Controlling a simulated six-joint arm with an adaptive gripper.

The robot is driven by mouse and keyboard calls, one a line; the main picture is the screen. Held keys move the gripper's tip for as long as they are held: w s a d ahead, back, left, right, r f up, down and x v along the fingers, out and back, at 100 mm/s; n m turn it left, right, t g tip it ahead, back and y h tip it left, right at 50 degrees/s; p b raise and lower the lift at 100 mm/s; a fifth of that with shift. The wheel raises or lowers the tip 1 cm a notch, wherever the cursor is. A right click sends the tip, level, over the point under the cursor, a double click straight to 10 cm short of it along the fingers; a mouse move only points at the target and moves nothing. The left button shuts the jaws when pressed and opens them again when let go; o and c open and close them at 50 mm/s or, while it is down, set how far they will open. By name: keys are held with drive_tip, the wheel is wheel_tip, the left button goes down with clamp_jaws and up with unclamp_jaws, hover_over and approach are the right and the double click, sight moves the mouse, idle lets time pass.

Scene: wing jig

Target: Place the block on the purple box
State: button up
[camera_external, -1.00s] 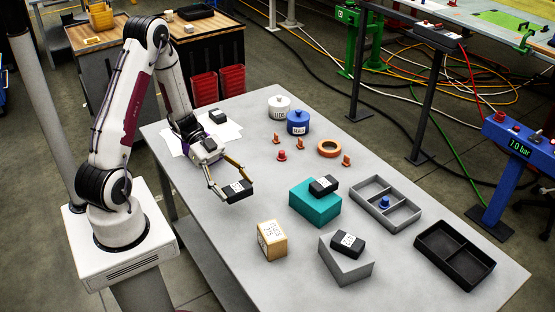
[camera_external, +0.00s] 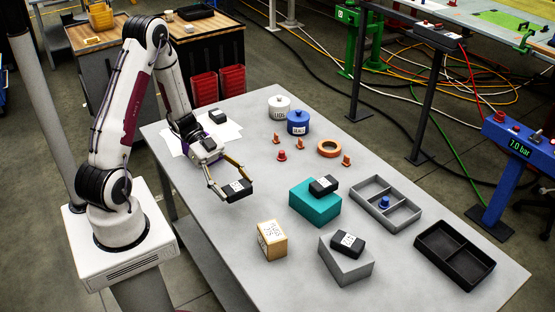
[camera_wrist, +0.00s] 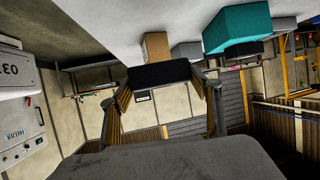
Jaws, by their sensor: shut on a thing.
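My gripper (camera_external: 231,188) is shut on a black block (camera_external: 239,190) with a white label, held near the left side of the grey table. In the wrist view the black block (camera_wrist: 160,74) lies between the two fingers. I see no box that looks clearly purple. A teal box (camera_external: 315,208) in the middle of the table carries another black block (camera_external: 323,185). A grey box (camera_external: 343,268) near the front carries a third labelled black block (camera_external: 348,243). The teal box also shows in the wrist view (camera_wrist: 236,27).
A wooden labelled block (camera_external: 272,241) stands right of and nearer than my gripper. A grey divided tray (camera_external: 408,222) and a black tray (camera_external: 463,282) lie to the right. White (camera_external: 279,108) and blue (camera_external: 298,123) pots, small orange pieces and an orange ring (camera_external: 329,148) stand farther back.

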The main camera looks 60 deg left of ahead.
drive_tip(key=w+a+r+n+t+y, duration=0.1)
drive_tip(key=a+r+n+t+y, duration=0.1)
drive_tip(key=a, duration=0.9)
drive_tip(key=a+r+n+t+y, duration=0.3)
drive_tip(key=a+n, duration=0.3)
drive_tip(key=a, duration=0.6)
drive_tip(key=w+a+r+n+t+y, duration=0.1)
drive_tip(key=a+n+t+y, duration=0.4)
drive_tip(key=a, duration=0.6)
drive_tip(key=shift+w+a+r, duration=0.35)
drive_tip(key=shift+r, duration=0.4)
drive_tip(key=shift+f, duration=0.1)
drive_tip(key=shift+f, duration=2.85)
drive_tip(key=shift+c, duration=0.2)
drive_tip(key=shift+f, duration=2.1)
drive_tip(key=shift+f, duration=0.1)
drive_tip(key=o, duration=1.6)
